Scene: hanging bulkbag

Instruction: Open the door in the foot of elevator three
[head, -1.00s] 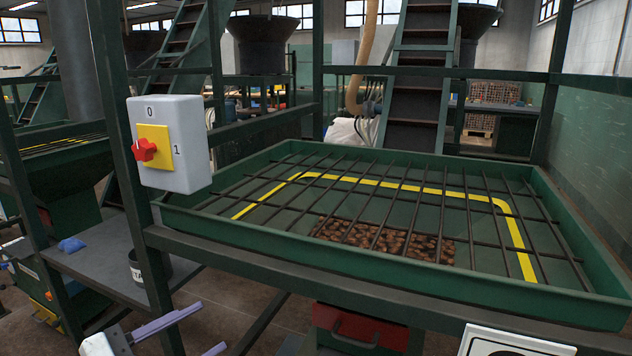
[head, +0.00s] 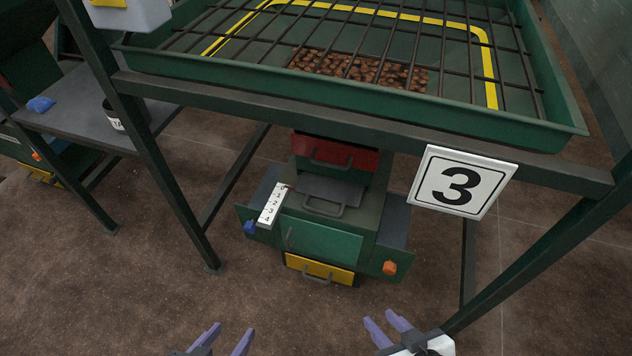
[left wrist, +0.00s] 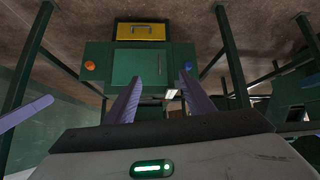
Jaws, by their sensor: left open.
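The foot of elevator three (head: 370,220) is a dark green box under the grated hopper. Its front has a lighter green door (head: 330,242), closed, with a small upright handle (head: 290,238) at its left edge. The door also shows upside down in the left wrist view (left wrist: 135,66), beyond my left fingers. My left gripper (head: 231,328) is open and empty, low in the head view, in front of the foot and apart from it. My right gripper (head: 379,316) is low and further right, its fingers apart and empty.
A red drawer (head: 345,155), a grey slide with a handle (head: 335,190) and a yellow drawer (head: 320,270) share the foot. A blue knob (head: 249,227) and an orange knob (head: 390,267) flank it. Frame posts (head: 150,150) and the sign "3" (head: 461,183) stand nearby.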

